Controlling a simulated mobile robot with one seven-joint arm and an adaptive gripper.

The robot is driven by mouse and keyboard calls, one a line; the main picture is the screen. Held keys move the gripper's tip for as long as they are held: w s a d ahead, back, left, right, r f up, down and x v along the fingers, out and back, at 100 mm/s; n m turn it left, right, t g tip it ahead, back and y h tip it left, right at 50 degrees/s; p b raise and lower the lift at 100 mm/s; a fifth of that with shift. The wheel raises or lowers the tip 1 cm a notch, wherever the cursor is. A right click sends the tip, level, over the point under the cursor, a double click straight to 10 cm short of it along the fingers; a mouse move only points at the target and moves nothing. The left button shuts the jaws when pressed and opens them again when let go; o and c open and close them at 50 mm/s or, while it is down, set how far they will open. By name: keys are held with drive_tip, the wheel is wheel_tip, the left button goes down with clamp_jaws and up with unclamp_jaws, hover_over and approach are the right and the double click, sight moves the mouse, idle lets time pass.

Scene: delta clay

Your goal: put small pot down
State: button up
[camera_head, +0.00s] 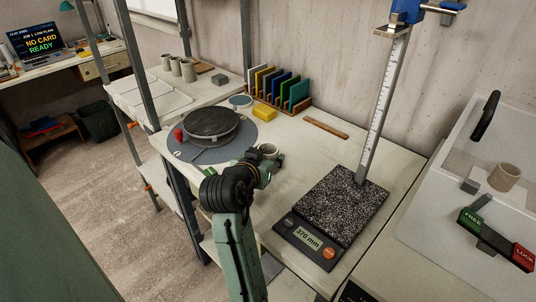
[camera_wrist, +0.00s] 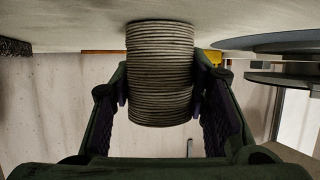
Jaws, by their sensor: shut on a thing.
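The wrist picture is upside down, with the worktable (camera_wrist: 80,25) across the top. The pot is at the table, right of the round turntable; I cannot tell whether its base touches the surface.
The turntable (camera_head: 211,122) on a blue-grey mat (camera_head: 236,145) is close at left. A yellow block (camera_head: 264,112) and a rack of coloured cards (camera_head: 282,88) stand behind. A height gauge with a speckled plate (camera_head: 335,205) reads 370 mm at right. The table between is clear.

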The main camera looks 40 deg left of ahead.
drive_tip(key=shift+f, duration=0.1)
drive_tip(key=o, duration=1.2)
drive_tip(key=shift+c, duration=0.2)
